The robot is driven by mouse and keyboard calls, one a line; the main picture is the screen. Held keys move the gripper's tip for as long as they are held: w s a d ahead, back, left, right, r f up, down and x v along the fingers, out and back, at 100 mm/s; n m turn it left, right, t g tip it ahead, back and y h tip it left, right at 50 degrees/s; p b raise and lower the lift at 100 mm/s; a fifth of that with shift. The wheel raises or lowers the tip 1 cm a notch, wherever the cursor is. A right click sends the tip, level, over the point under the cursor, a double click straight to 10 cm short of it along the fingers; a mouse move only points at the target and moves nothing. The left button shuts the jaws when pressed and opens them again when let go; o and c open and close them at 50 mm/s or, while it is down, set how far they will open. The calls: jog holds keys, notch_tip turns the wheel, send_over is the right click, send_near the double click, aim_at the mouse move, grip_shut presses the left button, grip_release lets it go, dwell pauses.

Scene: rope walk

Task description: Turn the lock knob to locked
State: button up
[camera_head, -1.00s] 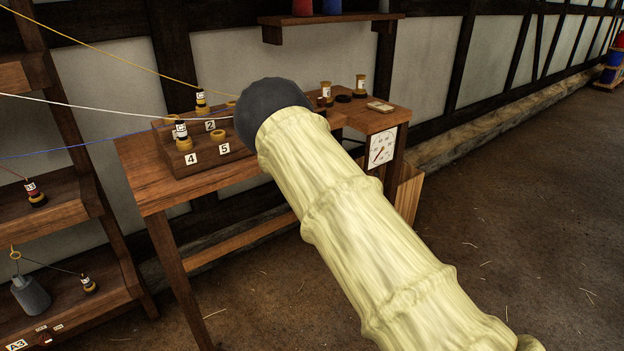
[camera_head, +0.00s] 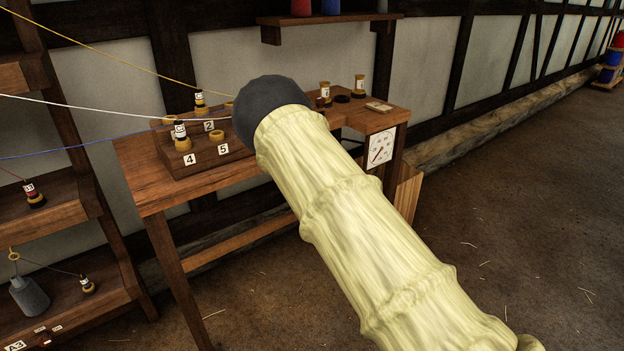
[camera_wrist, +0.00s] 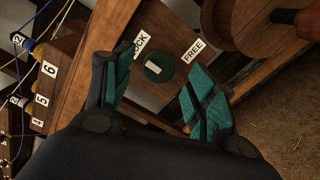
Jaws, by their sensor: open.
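The lock knob (camera_wrist: 166,75) is a round dark green disc with a short white mark, set on a brown wooden face in the wrist view. A white label (camera_wrist: 134,46), partly hidden by my finger and probably reading LOCK, is at its upper left. A white FREE label (camera_wrist: 194,51) is at its upper right. I cannot tell clearly which label the white mark favours. My gripper (camera_wrist: 160,82) is open, with one teal-padded finger on each side of the knob in the picture. Contact with the knob is not visible. In the head view my arm hides the knob and gripper.
The wooden bench (camera_head: 150,190) carries a numbered peg block (camera_head: 205,155) with spools, and a white dial (camera_head: 381,148) on its right end. A round wooden part (camera_wrist: 245,25) is close to the right finger. Coloured lines run at left. The floor at right is open.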

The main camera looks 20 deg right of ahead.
jog(key=v, duration=0.9)
jog(key=s+d+f+m+g+h, duration=0.1)
jog(key=s+f+m+g+h, duration=0.2)
jog(key=s+f+m, duration=0.6)
jog(key=s+d+f+m+g+h, duration=0.1)
jog(key=s+f+m+g+h, duration=0.4)
jog(key=s+f, duration=0.8)
jog(key=s+a+f+m+g, duration=0.3)
jog(key=s+f+m, duration=0.3)
jog(key=s+f, duration=0.35)
jog(key=s+a+f+m+g+y, duration=0.1)
jog(key=s+a+m+g, duration=0.25)
jog(key=s, duration=0.65)
jog(key=s+a+f+m+g+y, duration=0.1)
jog(key=s+a+m+g, duration=0.3)
jog(key=s, duration=0.7)
notch_tip(320, 180, up, 15)
jog(key=t+p, duration=0.1)
jog(key=p, duration=1.4)
jog(key=shift+w+a+n+p, duration=0.2)
jog(key=shift+w+n+p, duration=0.2)
jog(key=shift+n, duration=0.05)
